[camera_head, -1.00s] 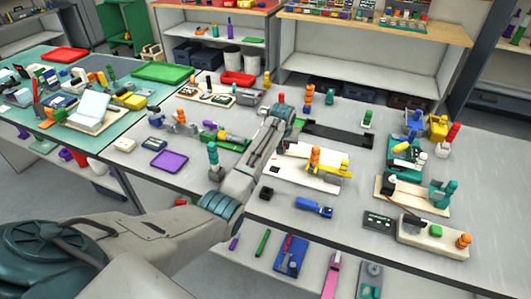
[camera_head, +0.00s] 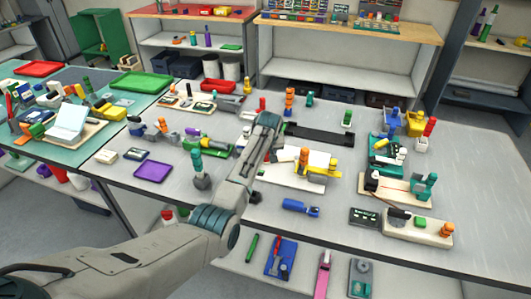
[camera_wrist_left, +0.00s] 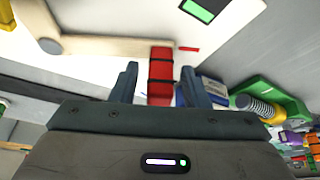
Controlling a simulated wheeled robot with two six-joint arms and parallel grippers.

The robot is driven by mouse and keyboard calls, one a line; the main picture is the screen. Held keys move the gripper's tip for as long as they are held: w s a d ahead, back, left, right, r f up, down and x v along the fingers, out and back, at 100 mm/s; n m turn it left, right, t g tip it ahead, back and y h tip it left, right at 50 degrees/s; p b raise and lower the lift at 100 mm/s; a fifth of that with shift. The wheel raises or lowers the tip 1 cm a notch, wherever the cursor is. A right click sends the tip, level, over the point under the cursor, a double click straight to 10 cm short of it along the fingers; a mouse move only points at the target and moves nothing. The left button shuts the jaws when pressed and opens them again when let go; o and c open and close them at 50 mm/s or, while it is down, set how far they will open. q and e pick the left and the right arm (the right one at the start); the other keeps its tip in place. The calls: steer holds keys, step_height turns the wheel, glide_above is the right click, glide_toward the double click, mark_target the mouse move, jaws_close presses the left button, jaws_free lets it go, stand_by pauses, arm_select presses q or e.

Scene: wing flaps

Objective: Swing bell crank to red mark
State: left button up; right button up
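In the left wrist view, the bell crank shows as a pale wooden arm (camera_wrist_left: 105,47) running from a round grey pivot (camera_wrist_left: 50,46) to a red handle (camera_wrist_left: 160,70) with dark bands. A short red mark (camera_wrist_left: 189,49) lies just right of the handle's upper end, apart from it. My left gripper (camera_wrist_left: 158,78) is open, with one finger on each side of the handle and a visible gap to each. In the head view my left arm reaches in from the left and hides its gripper and much of the crank. My right gripper is in neither view.
A pale board with yellow and orange parts (camera_head: 318,160) lies right of my arm. A teal post (camera_head: 197,164) stands left of it, and a blue cylinder (camera_head: 297,205) lies in front. In the wrist view, a green part with a spring (camera_wrist_left: 262,106) sits close right of the gripper.

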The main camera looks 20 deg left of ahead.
arm_select(q)
steer(key=shift+s+d+r, duration=0.1)
steer(key=shift+s+r, duration=0.05)
steer(key=shift+r, duration=0.45)
steer(key=b+v, duration=0.2)
steer(key=v, duration=0.7)
steer(key=shift+s+r+b, duration=0.15)
steer(key=shift+r+b, duration=0.1)
steer(key=shift+b, duration=0.05)
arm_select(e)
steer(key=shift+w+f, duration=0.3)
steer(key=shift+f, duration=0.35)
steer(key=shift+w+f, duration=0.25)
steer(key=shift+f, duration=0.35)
arm_select(q)
steer(key=shift+f, duration=0.1)
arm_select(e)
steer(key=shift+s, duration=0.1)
